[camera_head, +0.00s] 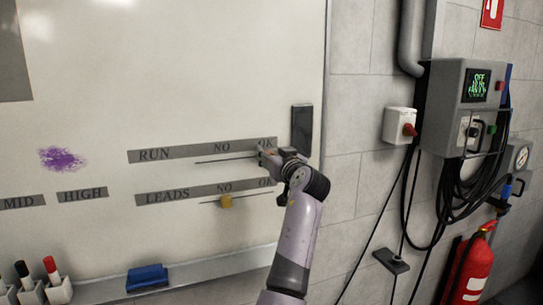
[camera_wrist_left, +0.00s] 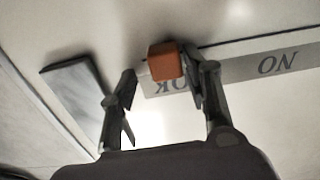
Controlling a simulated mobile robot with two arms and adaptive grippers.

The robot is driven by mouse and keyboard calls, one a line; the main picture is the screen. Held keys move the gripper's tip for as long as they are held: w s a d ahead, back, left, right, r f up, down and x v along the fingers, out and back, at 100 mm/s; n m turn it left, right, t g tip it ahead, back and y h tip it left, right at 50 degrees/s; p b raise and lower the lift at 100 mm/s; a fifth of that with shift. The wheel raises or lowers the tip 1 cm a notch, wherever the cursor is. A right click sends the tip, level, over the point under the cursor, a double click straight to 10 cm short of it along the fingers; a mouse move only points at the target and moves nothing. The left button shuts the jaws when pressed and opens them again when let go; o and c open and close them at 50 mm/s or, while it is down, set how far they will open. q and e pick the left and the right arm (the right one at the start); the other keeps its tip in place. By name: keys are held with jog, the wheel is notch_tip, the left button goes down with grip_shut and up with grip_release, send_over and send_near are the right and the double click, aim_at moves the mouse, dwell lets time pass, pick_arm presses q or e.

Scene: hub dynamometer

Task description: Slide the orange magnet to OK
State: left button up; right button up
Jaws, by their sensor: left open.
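The orange magnet (camera_wrist_left: 166,62) is a small block on the whiteboard. In the left wrist view, which shows the labels upside down, it sits beside the partly covered OK label (camera_wrist_left: 172,87), at the end of a thin dark line. My left gripper (camera_wrist_left: 168,78) is open, with the magnet between its fingers. The right-hand finger is close against the magnet's side; I cannot tell if it touches. A gap shows at the left-hand finger. In the head view my left gripper (camera_head: 267,157) is at the OK end of the RUN strip (camera_head: 180,153) and hides the magnet.
A yellow magnet (camera_head: 226,201) sits on the line below the LEADS strip (camera_head: 165,197), under NO. A dark rectangular block (camera_head: 302,129) is at the board's right edge. A ledge with a blue eraser (camera_head: 147,278) and markers (camera_head: 51,268) runs below.

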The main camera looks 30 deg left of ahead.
pick_arm(q)
jog(key=v, duration=0.7)
jog(key=shift+s, duration=0.2)
pick_arm(e)
jog(key=shift+w+d, duration=0.35)
jog(key=shift+w, duration=0.05)
pick_arm(q)
jog(key=shift+d, duration=0.1)
